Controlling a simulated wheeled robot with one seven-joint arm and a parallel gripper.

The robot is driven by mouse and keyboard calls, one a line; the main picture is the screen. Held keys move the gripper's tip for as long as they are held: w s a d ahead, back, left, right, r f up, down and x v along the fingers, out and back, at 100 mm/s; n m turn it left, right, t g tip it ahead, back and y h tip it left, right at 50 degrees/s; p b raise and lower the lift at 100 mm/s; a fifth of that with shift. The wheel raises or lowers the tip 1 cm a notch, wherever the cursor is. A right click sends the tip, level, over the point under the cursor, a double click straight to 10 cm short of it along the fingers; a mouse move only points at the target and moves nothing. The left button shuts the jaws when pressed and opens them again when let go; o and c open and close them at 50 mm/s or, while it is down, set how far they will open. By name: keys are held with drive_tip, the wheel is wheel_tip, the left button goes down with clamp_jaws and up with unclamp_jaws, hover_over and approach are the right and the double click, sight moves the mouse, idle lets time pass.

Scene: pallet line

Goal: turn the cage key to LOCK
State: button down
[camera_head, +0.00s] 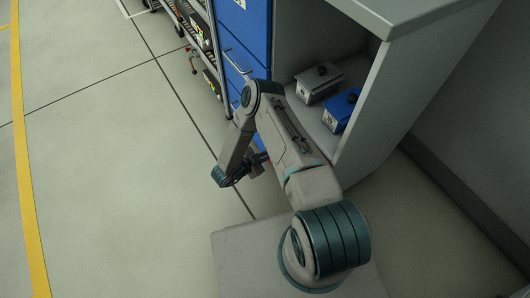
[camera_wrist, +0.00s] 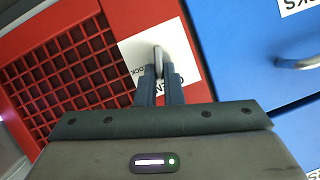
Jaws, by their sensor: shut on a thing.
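In the wrist view, the cage (camera_wrist: 75,70) is a red panel with a grid of square openings. A white label (camera_wrist: 186,72) on it carries the words LOCK and OPEN, partly covered. The key (camera_wrist: 158,55) is a grey, upright-looking piece in front of the label. My gripper (camera_wrist: 160,76) is shut on the key, with its two dark fingers on either side of it. The key's lower part is hidden between the fingers, so its exact setting cannot be told. In the head view, my gripper (camera_head: 259,166) is mostly hidden by my arm, and the key cannot be made out.
Blue drawers (camera_head: 242,40) with metal handles stand beside the cage. An open grey cabinet (camera_head: 400,75) holds a grey box (camera_head: 318,84) and a blue box (camera_head: 341,108). A rack (camera_head: 203,40) stands at the upper middle. The floor at left is clear.

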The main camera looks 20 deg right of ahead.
drive_tip(key=shift+s+d+f+m+t+h+p, duration=0.1)
drive_tip(key=shift+s+f+m+t+h+p, duration=0.15)
drive_tip(key=shift+m+t, duration=1.2)
drive_tip(key=shift+s+f+m+t+h+p, duration=0.15)
drive_tip(key=shift+f+m+t+p, duration=0.35)
drive_tip(key=shift+m, duration=1.7)
drive_tip(key=shift+s+d+f+m+t+h+p, duration=0.1)
drive_tip(key=shift+s+f+m+t+p, duration=0.1)
drive_tip(key=shift+m+t, duration=1.25)
drive_tip(key=shift+m+g, duration=0.4)
drive_tip(key=shift+m, duration=0.2)
drive_tip(key=shift+a, duration=0.1)
drive_tip(key=c, duration=1.6)
unclamp_jaws()
drive_tip(key=shift+o, duration=0.2)
